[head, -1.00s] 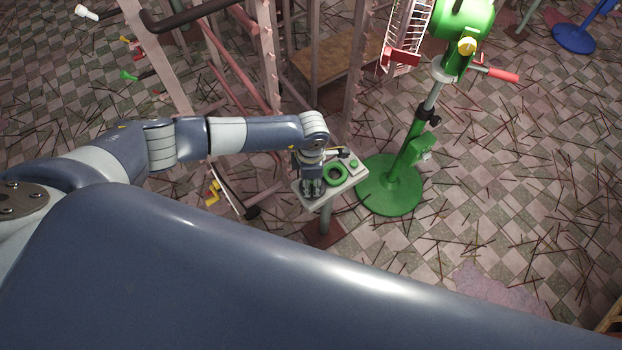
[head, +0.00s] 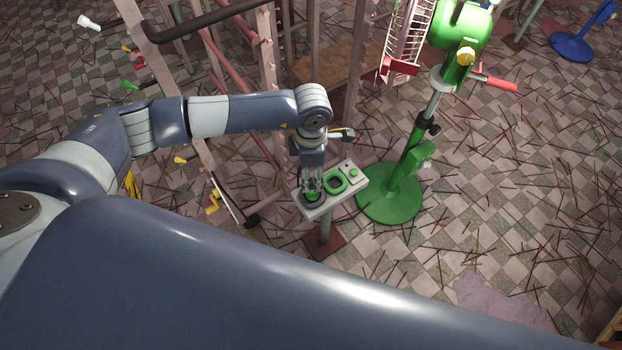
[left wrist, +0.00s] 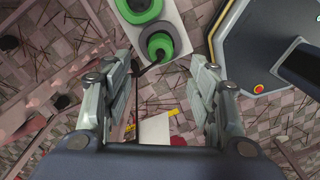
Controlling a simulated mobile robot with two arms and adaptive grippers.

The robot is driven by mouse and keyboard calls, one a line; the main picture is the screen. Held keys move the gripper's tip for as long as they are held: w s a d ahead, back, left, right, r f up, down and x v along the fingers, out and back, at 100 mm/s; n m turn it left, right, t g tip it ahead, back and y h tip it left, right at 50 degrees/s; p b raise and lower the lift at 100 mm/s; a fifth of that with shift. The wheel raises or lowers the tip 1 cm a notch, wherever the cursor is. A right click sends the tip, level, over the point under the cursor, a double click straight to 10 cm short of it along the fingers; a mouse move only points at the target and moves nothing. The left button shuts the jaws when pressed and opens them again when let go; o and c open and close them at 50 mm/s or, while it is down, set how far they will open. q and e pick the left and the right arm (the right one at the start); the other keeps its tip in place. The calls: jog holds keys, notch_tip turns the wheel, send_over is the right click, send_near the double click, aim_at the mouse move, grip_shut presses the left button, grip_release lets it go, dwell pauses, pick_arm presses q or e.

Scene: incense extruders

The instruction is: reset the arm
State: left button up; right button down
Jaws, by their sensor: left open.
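My left gripper (head: 312,187) hangs above the left end of a small pale control panel (head: 352,190) on a post. In the left wrist view its two fingers (left wrist: 165,70) are spread wide with nothing between them. The panel (left wrist: 177,18) carries a green ring (head: 335,184) with a dark centre, a small green button (head: 353,173) and a round green knob (head: 313,196) partly hidden behind the fingers. The knob also shows in the left wrist view (left wrist: 161,45), beyond the fingertips. My right gripper is not in view.
A green extruder stand (head: 390,195) with a red handle (head: 497,84) stands right of the panel. A pinkish metal rack (head: 270,60) stands behind and left of my arm. Thin sticks litter the checkered floor (head: 500,200). A blue stand (head: 572,45) is at the far right.

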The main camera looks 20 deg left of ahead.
pick_arm(q)
jog(key=shift+r, duration=0.9)
